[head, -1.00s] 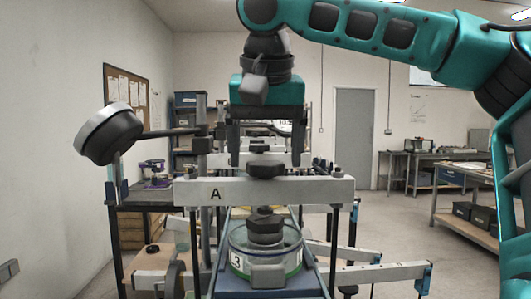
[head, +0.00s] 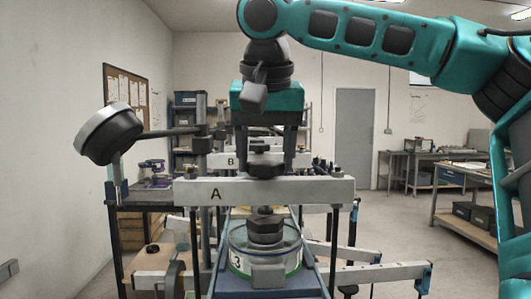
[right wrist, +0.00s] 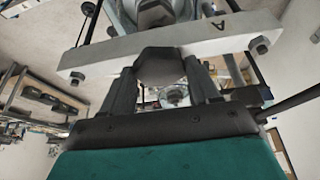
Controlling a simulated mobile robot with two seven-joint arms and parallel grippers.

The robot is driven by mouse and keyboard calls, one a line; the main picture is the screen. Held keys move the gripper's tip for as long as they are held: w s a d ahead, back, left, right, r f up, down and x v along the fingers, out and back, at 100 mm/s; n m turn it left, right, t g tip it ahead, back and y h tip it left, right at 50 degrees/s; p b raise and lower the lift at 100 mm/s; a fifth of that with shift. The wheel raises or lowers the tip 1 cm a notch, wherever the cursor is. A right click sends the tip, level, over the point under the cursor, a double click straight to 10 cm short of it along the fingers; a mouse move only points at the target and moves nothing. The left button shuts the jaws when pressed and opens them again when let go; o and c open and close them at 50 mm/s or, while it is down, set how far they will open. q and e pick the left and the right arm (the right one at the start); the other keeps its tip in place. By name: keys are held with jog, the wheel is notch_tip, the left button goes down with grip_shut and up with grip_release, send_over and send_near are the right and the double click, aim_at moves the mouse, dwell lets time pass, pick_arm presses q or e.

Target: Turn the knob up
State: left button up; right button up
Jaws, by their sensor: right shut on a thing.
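A black knob (head: 266,171) sits at the middle of the pale crossbar marked A (head: 315,191). In the right wrist view the knob (right wrist: 158,68) is between the two dark fingers. My right gripper (head: 266,154) points down from above and is shut on this knob, one finger on each side. A second dark knob (head: 265,231) stands lower, on a clear round housing marked 3 (head: 238,264). I cannot tell which way the held knob is turned. My left gripper is not in view.
A round grey weight (head: 108,133) on a rod juts out at the left. Another bar marked B (head: 222,160) is behind. A workbench (head: 465,175) stands at the right. Pale arms (head: 385,273) stick out low right. Open floor lies between frame and bench.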

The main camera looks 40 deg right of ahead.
jog(key=shift+n, duration=0.3)
jog(key=n, duration=0.2)
jog(key=n+t+y, duration=0.1)
jog(key=n, duration=0.1)
jog(key=shift+s+d+n+y, duration=0.1)
jog(key=shift+d+n+y, duration=0.1)
jog(key=shift+n+y, duration=0.1)
jog(key=shift+d+n+y, duration=0.15)
jog(key=shift+n+y, duration=0.65)
jog(key=shift+n, duration=1.1)
jog(key=o, duration=1.1)
jog(key=shift+c, duration=0.2)
jog(key=v, duration=1.3)
